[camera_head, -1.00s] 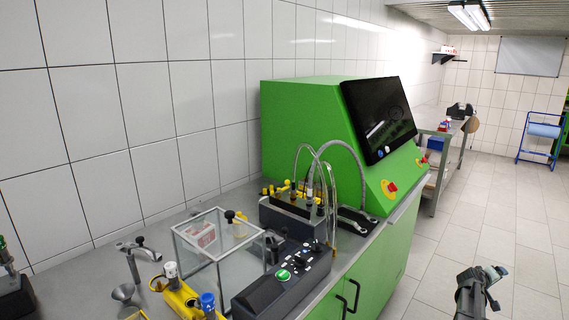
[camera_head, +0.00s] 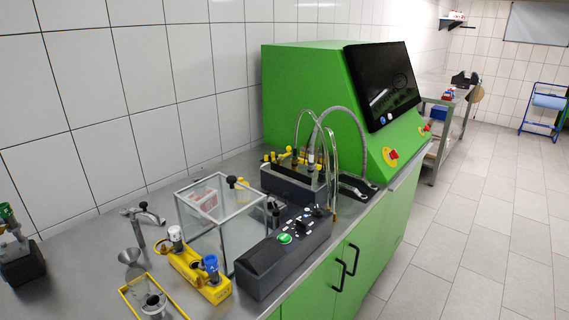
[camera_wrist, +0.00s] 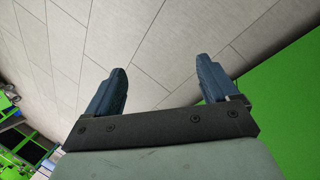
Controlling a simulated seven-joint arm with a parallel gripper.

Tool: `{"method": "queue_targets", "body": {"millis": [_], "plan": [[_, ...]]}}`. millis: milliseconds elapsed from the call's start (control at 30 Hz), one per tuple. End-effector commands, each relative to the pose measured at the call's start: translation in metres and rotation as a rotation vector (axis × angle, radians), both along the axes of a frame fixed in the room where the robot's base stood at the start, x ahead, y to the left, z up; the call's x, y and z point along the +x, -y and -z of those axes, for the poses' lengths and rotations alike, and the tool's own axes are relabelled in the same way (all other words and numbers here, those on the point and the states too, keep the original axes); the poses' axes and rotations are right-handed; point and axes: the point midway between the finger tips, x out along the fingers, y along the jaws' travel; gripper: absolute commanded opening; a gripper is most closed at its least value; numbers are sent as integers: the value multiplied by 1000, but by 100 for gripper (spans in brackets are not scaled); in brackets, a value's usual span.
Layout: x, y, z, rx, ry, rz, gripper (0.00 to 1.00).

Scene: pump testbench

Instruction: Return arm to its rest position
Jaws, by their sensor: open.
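My gripper (camera_wrist: 162,88) shows in the wrist view, its two blue-grey fingers spread wide apart. It is open and nothing is between the fingers. Grey floor tiles lie behind the fingertips, and a green surface (camera_wrist: 285,115) fills the right side of that view. My gripper and arm do not show in the head view.
The green test machine (camera_head: 315,110) with its dark screen (camera_head: 383,85) stands on the metal bench. A clear box (camera_head: 218,222), a black control box (camera_head: 283,255) and a yellow stand (camera_head: 195,273) are in front. The tiled floor (camera_head: 450,245) at right is clear.

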Motion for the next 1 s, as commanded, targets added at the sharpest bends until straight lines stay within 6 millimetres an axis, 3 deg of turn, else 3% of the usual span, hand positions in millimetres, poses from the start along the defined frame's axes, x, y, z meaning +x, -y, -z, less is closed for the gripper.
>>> {"method": "queue_targets", "body": {"millis": [33, 200, 400, 500, 667, 1000], "plan": [[-22, -28, 8, 37, -42, 2, 87], [-90, -103, 31, 151, -184, 27, 87], [-175, -174, 39, 259, -361, 57, 87], [-209, -198, 38, 295, -436, 71, 87], [-245, -219, 35, 329, -516, 87, 87], [-247, -220, 35, 330, -520, 88, 87]]}}
